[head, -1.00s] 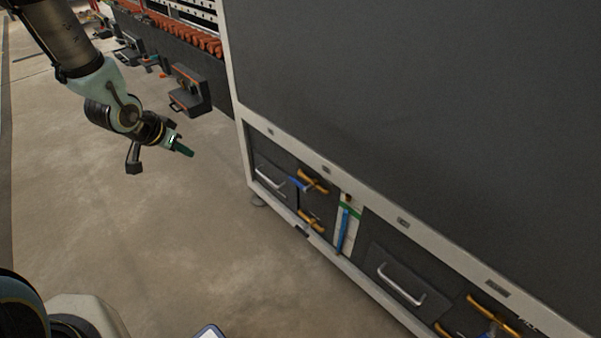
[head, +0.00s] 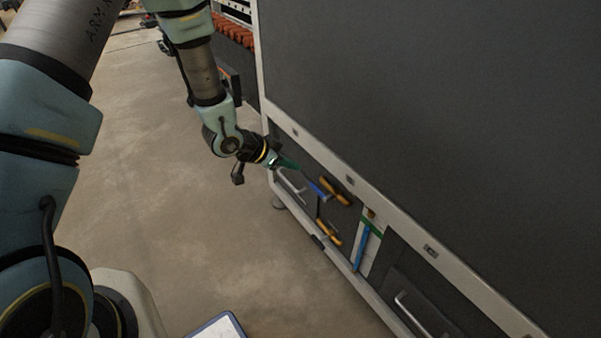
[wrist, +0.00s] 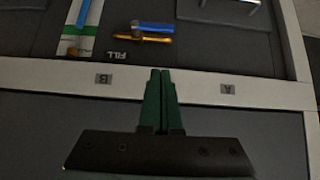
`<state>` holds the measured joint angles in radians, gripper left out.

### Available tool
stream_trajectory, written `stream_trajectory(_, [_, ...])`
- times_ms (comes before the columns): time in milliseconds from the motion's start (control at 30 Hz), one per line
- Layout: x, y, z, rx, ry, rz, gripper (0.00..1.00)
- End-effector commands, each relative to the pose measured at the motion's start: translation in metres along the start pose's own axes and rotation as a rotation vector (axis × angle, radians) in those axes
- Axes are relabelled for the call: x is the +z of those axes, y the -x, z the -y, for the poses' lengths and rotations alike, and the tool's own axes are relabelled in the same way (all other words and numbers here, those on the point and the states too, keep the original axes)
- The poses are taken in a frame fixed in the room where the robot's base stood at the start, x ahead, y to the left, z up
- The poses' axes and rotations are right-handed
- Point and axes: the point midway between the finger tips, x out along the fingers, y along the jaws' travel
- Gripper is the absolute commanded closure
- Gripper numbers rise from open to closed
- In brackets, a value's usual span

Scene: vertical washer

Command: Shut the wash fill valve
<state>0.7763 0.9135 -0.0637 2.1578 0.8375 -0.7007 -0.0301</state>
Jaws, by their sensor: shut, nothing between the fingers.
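The fill valve shows in the wrist view as an orange body (wrist: 143,38) with a blue lever (wrist: 152,27) lying alongside it, next to a "FILL" label (wrist: 131,55). In the head view, the orange body (head: 335,191) sits high on the dark lower panel, with its blue lever (head: 317,188) pointing left. My gripper (head: 296,167) is shut and empty, just left of the lever and apart from it as far as I can tell. In the wrist view, my two green fingers (wrist: 160,72) lie together over the pale frame bar, pointing toward the valve.
A lower orange fitting (head: 328,232) and a white-green strip with a blue tube (head: 363,248) are close by. Metal handles stick out at left (head: 291,184) and right (head: 410,312). The pale frame bar (wrist: 205,85) borders the panel. Floor (head: 200,240) at left is clear.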

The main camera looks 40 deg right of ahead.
Motion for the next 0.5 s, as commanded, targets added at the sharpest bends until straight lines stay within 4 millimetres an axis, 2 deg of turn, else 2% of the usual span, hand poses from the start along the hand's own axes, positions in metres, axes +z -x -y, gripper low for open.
stream_trajectory(467, [0.001, -0.094, -0.001, 0.001, -0.001, 0.002, 1.0])
stream_trajectory(500, [0.008, -0.098, -0.001, 0.001, 0.001, 0.005, 1.0])
